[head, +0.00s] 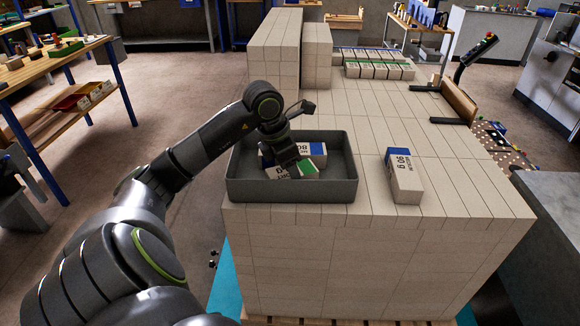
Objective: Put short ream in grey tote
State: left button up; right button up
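The grey tote (335,190) sits near the front left of the top of the stacked blocks. In it lie a ream with a green label (306,169) and a ream with a blue end (317,149), both partly hidden by my gripper. My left gripper (286,160) reaches down into the tote, right at these reams. Its fingertips are hidden, so I cannot tell whether it grips one. Another white ream (404,177) with a blue end lies outside, right of the tote. I cannot tell which ream is the short one. My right gripper is not in view.
Rows of reams with green and blue labels (378,69) lie at the back of the stack. A taller column of blocks (275,50) rises behind the tote. Dark brackets with a brown board (458,100) stand at the right edge. The block top between is clear.

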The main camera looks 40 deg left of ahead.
pick_arm(q)
jog(key=shift+f, duration=0.2)
jog(key=o, duration=0.9)
jog(key=shift+r, duration=0.1)
jog(key=shift+c, duration=0.2)
jog(key=shift+r, duration=0.25)
jog(key=b+v, duration=0.1)
jog(key=v, duration=1)
jog(key=shift+s+r, duration=0.25)
jog(key=shift+r, duration=0.1)
